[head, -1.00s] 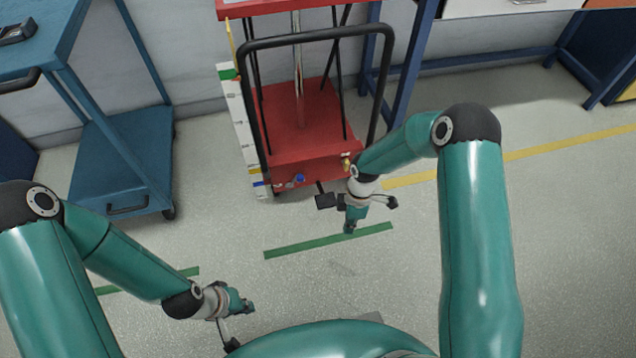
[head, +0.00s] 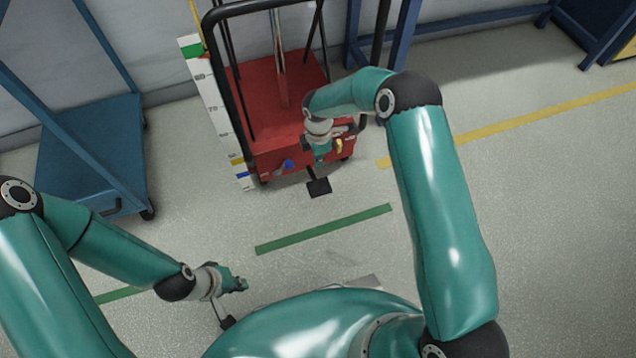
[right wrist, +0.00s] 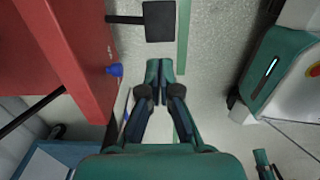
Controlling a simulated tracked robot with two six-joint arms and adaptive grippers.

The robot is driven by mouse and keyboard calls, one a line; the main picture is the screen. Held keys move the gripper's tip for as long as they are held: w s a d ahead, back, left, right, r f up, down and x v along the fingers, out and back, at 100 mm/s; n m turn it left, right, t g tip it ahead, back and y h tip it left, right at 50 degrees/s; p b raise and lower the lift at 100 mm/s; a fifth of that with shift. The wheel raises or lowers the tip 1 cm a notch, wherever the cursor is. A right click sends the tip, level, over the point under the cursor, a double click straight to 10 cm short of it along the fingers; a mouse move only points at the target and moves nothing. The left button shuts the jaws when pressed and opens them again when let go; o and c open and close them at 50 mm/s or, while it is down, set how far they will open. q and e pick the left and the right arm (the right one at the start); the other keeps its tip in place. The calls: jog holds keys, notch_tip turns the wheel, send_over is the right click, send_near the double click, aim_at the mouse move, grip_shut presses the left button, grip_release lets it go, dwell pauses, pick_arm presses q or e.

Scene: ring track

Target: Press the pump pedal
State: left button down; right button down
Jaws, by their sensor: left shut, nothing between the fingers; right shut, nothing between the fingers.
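The pump pedal (head: 319,187) is a small black plate on a short arm at the front of the red lift table's base (head: 290,150). In the right wrist view the pedal (right wrist: 159,21) shows at the top, ahead of my fingertips and apart from them. My right gripper (head: 320,156) is shut and empty, over the front edge of the red base, just above the pedal in the head view. In the right wrist view its fingertips (right wrist: 159,68) are together. My left gripper (head: 240,285) is shut and empty at lower left, over bare floor.
A blue knob (head: 288,164) and a yellow part (head: 339,146) sit on the red base's front. A height scale (head: 215,110) stands at its left. A blue cart (head: 90,150) is further left. Green floor tape (head: 322,229) crosses clear floor before the lift.

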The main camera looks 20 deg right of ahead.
aim_at(318, 187)
notch_tip(318, 187, down, 14)
jog(key=b, duration=0.4)
jog(key=shift+b, duration=0.35)
